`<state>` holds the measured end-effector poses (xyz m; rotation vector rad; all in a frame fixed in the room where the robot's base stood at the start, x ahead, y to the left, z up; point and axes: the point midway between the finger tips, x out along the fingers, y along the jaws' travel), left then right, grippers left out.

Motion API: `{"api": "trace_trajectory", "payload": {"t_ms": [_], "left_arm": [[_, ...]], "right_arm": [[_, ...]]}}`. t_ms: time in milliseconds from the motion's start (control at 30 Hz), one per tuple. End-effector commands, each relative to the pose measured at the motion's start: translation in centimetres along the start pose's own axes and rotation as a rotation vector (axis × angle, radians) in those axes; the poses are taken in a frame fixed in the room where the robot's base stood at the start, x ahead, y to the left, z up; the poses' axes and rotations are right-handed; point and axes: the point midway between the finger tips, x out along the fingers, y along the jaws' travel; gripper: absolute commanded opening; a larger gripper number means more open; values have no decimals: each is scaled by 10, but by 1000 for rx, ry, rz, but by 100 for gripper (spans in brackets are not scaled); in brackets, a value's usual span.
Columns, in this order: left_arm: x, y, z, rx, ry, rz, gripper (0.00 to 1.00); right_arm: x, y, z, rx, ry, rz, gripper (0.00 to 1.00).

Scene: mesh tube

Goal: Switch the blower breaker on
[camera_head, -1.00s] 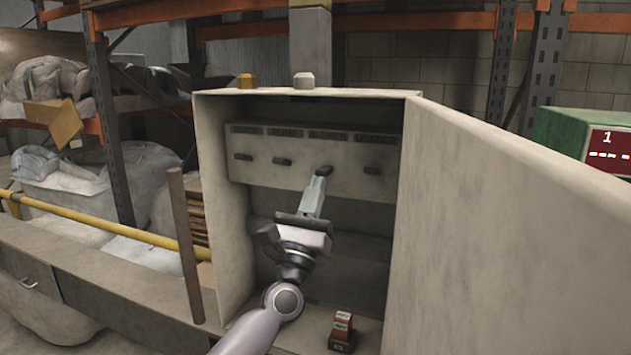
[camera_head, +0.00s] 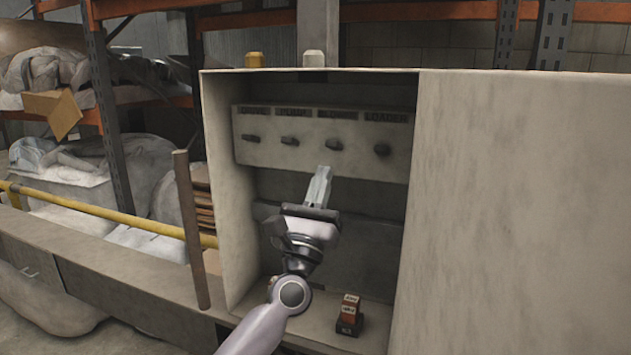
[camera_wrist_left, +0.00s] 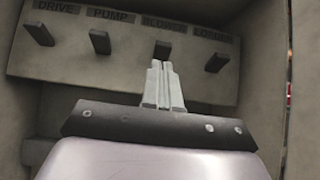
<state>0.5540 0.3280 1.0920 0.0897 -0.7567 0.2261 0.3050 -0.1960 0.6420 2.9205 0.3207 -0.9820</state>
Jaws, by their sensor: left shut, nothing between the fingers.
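The breaker panel (camera_head: 265,161) sits inside an open grey cabinet, with several dark levers in a row under their labels. The blower lever (camera_head: 335,144) is third from the left; it also shows in the left wrist view (camera_wrist_left: 162,48), looking shorter than its neighbours. I cannot tell its exact position. My left gripper (camera_head: 325,171) is shut and empty, with its fingertips just below the blower lever in the head view. In the wrist view the fingertips (camera_wrist_left: 160,65) come right up under that lever; contact is unclear. My right gripper is not in view.
The pump lever (camera_head: 290,141) and loader lever (camera_head: 382,150) flank the blower lever. The cabinet door (camera_head: 510,200) stands open on the right. A small stack of red and black blocks (camera_head: 349,315) is on the cabinet floor. Cabinet side walls bound the arm.

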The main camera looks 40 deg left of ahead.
Motion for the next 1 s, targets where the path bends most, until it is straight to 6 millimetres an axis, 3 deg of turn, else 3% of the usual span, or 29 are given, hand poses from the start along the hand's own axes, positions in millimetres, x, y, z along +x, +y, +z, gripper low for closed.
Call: {"api": "trace_trajectory", "payload": {"t_ms": [67, 600, 1000], "left_arm": [[-10, -5, -10, -1, -1, 1, 0], [-90, -5, 24, 1, 1, 0, 0], [-100, -5, 30, 1, -1, 1, 0]], "right_arm": [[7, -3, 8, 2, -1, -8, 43], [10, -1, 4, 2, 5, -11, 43], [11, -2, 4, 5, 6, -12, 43]]}}
